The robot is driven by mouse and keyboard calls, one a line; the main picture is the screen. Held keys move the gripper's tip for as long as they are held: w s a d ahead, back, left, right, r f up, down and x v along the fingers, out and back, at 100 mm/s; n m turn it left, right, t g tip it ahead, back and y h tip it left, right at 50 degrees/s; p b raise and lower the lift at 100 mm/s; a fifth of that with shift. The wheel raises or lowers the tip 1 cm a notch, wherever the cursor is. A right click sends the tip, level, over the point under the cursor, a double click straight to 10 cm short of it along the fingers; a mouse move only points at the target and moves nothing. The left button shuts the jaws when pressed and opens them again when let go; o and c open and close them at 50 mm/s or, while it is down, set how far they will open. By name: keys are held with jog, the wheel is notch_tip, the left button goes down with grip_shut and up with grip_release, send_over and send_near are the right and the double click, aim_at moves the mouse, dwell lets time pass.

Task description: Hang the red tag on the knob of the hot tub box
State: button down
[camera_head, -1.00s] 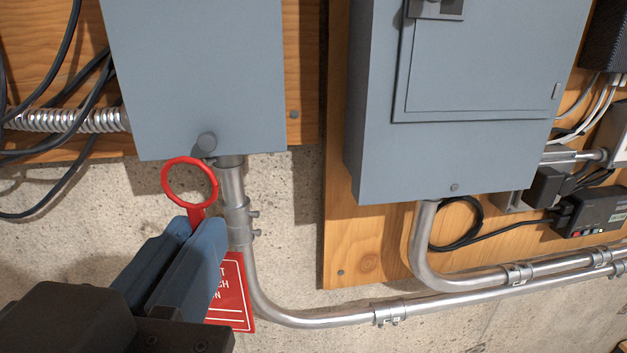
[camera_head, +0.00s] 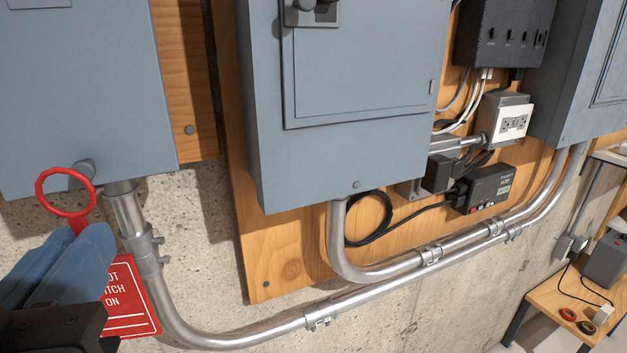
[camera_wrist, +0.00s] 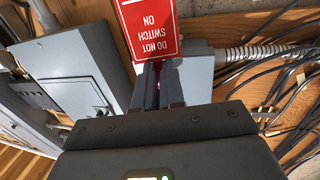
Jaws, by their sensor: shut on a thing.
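My gripper (camera_head: 88,240) is shut on the red tag, between its ring and its printed plate. The tag's plate (camera_head: 130,305) hangs below the fingers, with white lettering partly hidden. The tag's open red ring (camera_head: 40,190) stands above the fingers. A grey round knob (camera_head: 84,167) is at the bottom edge of the left grey box (camera_head: 80,90). The ring overlaps the knob in the picture; whether they touch is unclear. In the wrist view the tag (camera_wrist: 148,30) reads "DO NOT SWITCH ON" upside down. No hot tub label is legible.
A middle grey box (camera_head: 350,90) has a dark handle (camera_head: 312,10) on its door. Another grey box (camera_head: 590,80) stands at right. Metal conduit (camera_head: 250,335) runs below the boxes. A wooden bench (camera_head: 570,300) is at lower right. Black cables (camera_wrist: 290,100) show in the wrist view.

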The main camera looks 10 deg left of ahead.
jog(key=shift+w+a+f+b, duration=0.15)
jog(key=shift+w+a, duration=0.3)
jog(key=shift+w, duration=0.35)
jog(key=shift+w+a+f+b, duration=0.15)
jog(key=shift+w+a, duration=0.35)
jog(key=shift+w, duration=0.3)
jog(key=shift+w+a+f+b, duration=0.15)
jog(key=shift+w+a, duration=0.3)
jog(key=shift+w, duration=0.35)
jog(key=shift+f, duration=0.1)
jog(key=c, duration=1.1)
grip_release()
jog(key=shift+c, duration=0.2)
jog(key=d+v, duration=0.1)
jog(key=v, duration=0.6)
jog(key=shift+d, duration=0.35)
jog(key=shift+s, duration=0.1)
